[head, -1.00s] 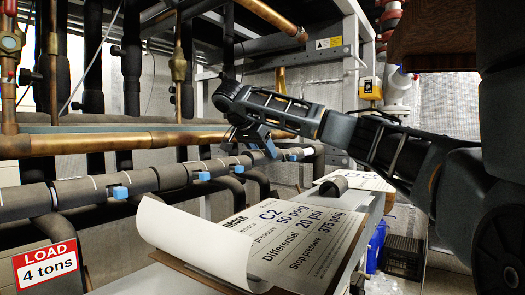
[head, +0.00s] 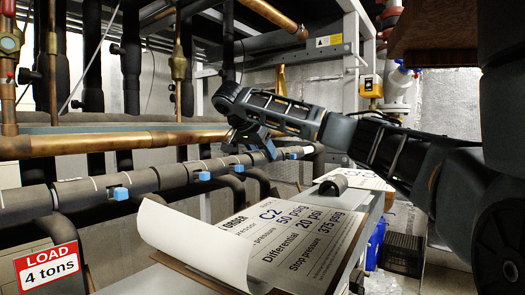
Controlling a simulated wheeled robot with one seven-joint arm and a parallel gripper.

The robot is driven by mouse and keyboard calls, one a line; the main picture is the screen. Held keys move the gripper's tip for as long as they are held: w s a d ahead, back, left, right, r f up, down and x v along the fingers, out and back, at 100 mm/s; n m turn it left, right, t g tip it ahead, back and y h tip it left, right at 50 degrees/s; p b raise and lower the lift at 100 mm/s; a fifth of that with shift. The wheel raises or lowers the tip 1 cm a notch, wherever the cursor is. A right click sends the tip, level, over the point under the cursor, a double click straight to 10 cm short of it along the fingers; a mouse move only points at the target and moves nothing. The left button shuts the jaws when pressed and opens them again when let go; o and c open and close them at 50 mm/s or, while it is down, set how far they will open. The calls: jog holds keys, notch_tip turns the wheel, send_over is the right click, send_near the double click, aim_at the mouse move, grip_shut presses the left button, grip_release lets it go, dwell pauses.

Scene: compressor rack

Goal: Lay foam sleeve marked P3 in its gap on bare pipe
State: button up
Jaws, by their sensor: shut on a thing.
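A dark foam-covered pipe (head: 172,176) with white marks and several blue clips (head: 120,193) runs across the left and middle. My gripper (head: 262,152) is down at this pipe's far right part, in front of it. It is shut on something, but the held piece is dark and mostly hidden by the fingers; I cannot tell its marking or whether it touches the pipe. A short dark sleeve (head: 333,185) lies on the bench behind the order sheet; no P3 mark is legible. The gap is not clearly visible.
A curled order sheet (head: 290,240) lies on the bench in front. A bare copper pipe (head: 100,143) runs above the foam-covered line, with upright dark pipes and valves behind. A "LOAD 4 tons" sign (head: 48,267) stands at lower left. A metal frame (head: 350,60) rises at the back right.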

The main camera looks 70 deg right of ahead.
jog(key=o, duration=1.1)
jog(key=shift+v, duration=3.9)
